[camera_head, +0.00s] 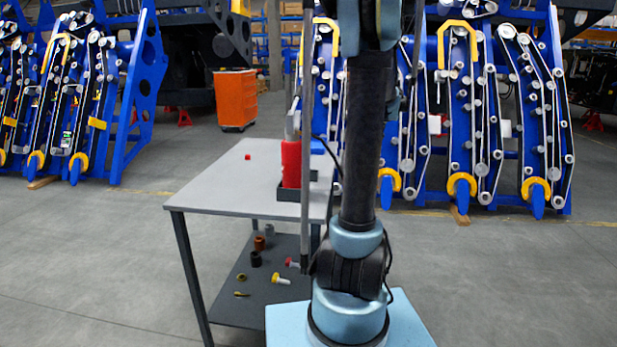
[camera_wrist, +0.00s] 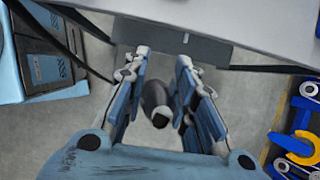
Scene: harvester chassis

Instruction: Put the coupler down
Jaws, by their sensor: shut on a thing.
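The coupler (camera_wrist: 157,102) shows in the wrist view as a short dark cylinder with a grey end. It lies between the two blue fingers of my gripper (camera_wrist: 163,72), which is shut on it. The floor shows behind the coupler, and the pale tabletop edge (camera_wrist: 255,22) lies at the top of that view. In the head view I cannot make out my gripper or the held coupler; my arm stands in front of that area.
The grey table (camera_head: 225,182) holds a red cylinder (camera_head: 291,165) in a dark tray and a small red piece (camera_head: 248,157). Its lower shelf (camera_head: 250,310) carries several small dark, brown and yellow parts. Blue harvester frames (camera_head: 460,110) and an orange cabinet (camera_head: 235,98) stand behind.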

